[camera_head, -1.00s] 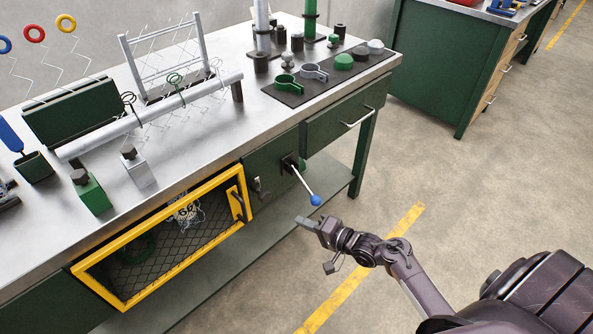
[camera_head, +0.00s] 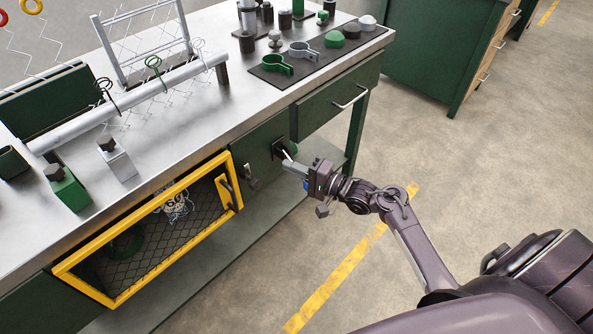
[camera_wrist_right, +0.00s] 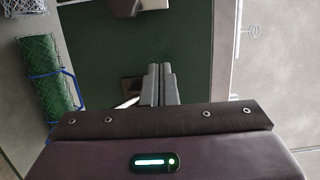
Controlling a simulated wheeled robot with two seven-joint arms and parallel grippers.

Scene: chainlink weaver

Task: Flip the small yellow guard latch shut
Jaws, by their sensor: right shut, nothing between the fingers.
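The yellow-framed mesh guard (camera_head: 150,277) is on the bench front, with a dark handle (camera_head: 228,192) at its right end. I cannot make out a separate small yellow latch. A small grey hook-like fitting (camera_head: 251,177) is on the green panel just right of the guard. My right gripper (camera_head: 287,166) is shut and empty, close to the panel right of that fitting. In the right wrist view my shut fingers (camera_wrist_right: 158,84) point at the green panel; contact is unclear. My left gripper is out of view.
The bench top (camera_head: 190,118) above holds a roller, a wire frame and a dark mat (camera_head: 275,80) with clamps. A drawer with a bar handle (camera_head: 350,97) is to the right. Open floor (camera_head: 440,150) lies right of the bench.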

